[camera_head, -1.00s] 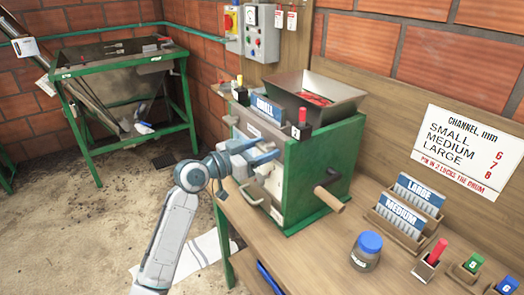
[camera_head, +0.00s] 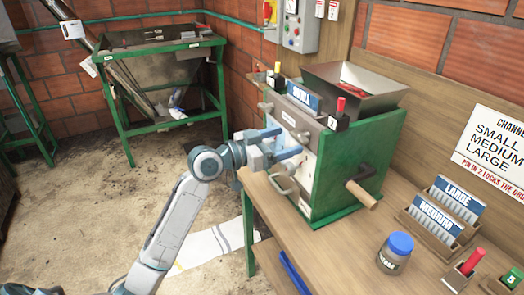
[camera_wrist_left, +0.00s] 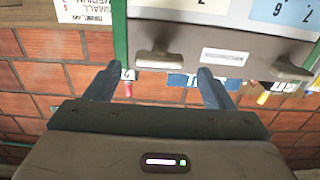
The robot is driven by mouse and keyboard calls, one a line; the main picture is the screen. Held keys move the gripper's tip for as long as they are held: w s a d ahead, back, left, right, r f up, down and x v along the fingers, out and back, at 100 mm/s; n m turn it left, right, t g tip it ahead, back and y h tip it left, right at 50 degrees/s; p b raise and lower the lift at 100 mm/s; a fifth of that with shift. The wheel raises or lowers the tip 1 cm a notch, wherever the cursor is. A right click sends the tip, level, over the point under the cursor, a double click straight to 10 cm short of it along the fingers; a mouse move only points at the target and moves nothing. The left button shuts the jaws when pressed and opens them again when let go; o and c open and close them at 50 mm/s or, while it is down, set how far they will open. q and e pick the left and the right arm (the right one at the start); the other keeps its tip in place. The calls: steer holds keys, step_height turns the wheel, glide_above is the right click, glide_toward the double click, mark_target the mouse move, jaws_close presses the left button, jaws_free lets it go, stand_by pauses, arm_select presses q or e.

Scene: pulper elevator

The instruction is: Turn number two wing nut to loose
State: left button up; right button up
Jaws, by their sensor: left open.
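The green pulper (camera_head: 350,160) stands on the bench, with grey wing-nut handles on its pale front plate. One wing nut (camera_head: 265,107) shows at the upper left corner and another (camera_head: 303,136) at the upper right. My left gripper (camera_head: 282,144) is open and empty in front of the plate, partly covering it. In the left wrist view, a wing nut (camera_wrist_left: 160,61) lies between and just beyond my open left fingertips, with no contact visible. A second wing nut (camera_wrist_left: 290,68) is at the right edge. My right gripper is not in view.
A crank with a wooden handle (camera_head: 361,194) sticks out from the pulper's side. A blue-lidded jar (camera_head: 394,254), a card rack (camera_head: 440,214) and a red-handled pin (camera_head: 472,262) stand on the bench. A green-framed hopper (camera_head: 165,85) is at the back left. The floor beside the bench is mostly open.

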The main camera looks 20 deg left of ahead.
arm_select(q)
steer(key=b+v, duration=0.2)
steer(key=v, duration=0.4)
steer(key=shift+s+a, duration=0.15)
steer(key=shift+s, duration=0.1)
stand_by(0.3)
